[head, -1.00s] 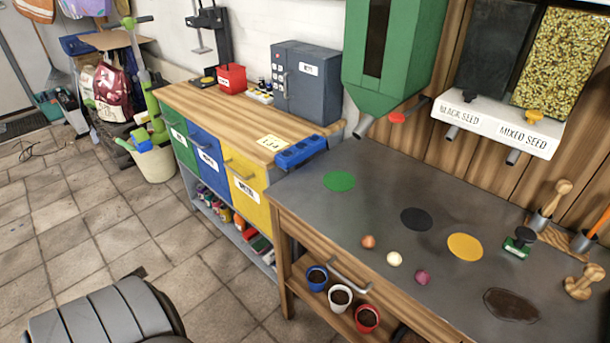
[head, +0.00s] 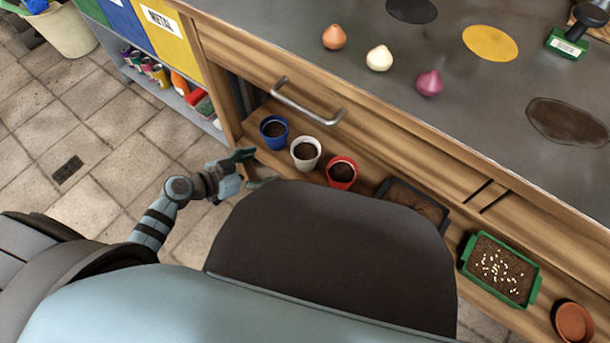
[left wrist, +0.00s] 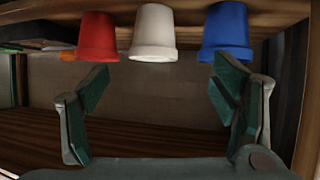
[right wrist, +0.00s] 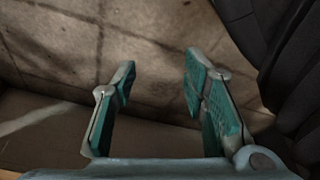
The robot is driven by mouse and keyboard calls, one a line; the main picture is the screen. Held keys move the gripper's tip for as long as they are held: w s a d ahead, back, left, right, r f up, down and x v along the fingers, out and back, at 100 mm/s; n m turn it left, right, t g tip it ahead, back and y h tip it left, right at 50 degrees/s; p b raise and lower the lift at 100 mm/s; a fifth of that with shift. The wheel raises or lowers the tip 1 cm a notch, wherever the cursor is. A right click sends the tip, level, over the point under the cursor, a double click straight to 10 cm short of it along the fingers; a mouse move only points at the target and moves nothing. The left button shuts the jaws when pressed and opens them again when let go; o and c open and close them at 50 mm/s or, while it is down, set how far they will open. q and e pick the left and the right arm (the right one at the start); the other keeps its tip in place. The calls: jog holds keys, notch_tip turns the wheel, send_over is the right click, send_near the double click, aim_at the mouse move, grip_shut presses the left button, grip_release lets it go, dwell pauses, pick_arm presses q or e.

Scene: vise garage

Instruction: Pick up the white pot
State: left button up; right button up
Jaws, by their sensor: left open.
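The white pot (head: 305,153), filled with dark soil, stands upright on the low shelf between the blue pot (head: 274,131) and the red pot (head: 341,172). My left gripper (head: 252,169) is open and empty, in front of the shelf, a short way from the pots. In the left wrist view the picture is upside down, and the white pot (left wrist: 153,32) shows beyond and between the open fingers (left wrist: 160,80). The red pot (left wrist: 98,36) and blue pot (left wrist: 226,32) flank it. My right gripper (right wrist: 160,78) is open and empty over the floor, out of the head view.
The tabletop and a drawer handle (head: 308,101) overhang the shelf. Right of the pots are a dark tray (head: 414,201), a green seed tray (head: 500,268) and a terracotta pot (head: 573,322). Three bulbs, including a white one (head: 379,58), lie on the tabletop.

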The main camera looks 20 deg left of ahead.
pick_arm(q)
jog(key=w+d+r+m+h, duration=0.1)
jog(key=w+d+r, duration=0.1)
jog(key=b, duration=0.2)
send_near(316, 146)
jog(key=shift+h, duration=0.3)
jog(key=b+x, duration=0.1)
jog(key=x, duration=0.2)
jog(key=b+x, duration=0.2)
jog(key=x, duration=0.1)
jog(key=shift+w+a+f, duration=0.1)
jog(key=shift+a+f, duration=0.05)
jog(key=shift+f, duration=0.3)
jog(key=c, duration=1.1)
pick_arm(e)
notch_tip(316, 146, up, 10)
jog(key=w+a, duration=0.1)
jog(key=shift+w+n+g, duration=0.3)
jog(key=shift+n, duration=0.1)
pick_arm(q)
jog(key=shift+o, duration=0.2)
jog(key=shift+r, duration=0.1)
pick_arm(e)
jog(key=shift+a, duration=0.1)
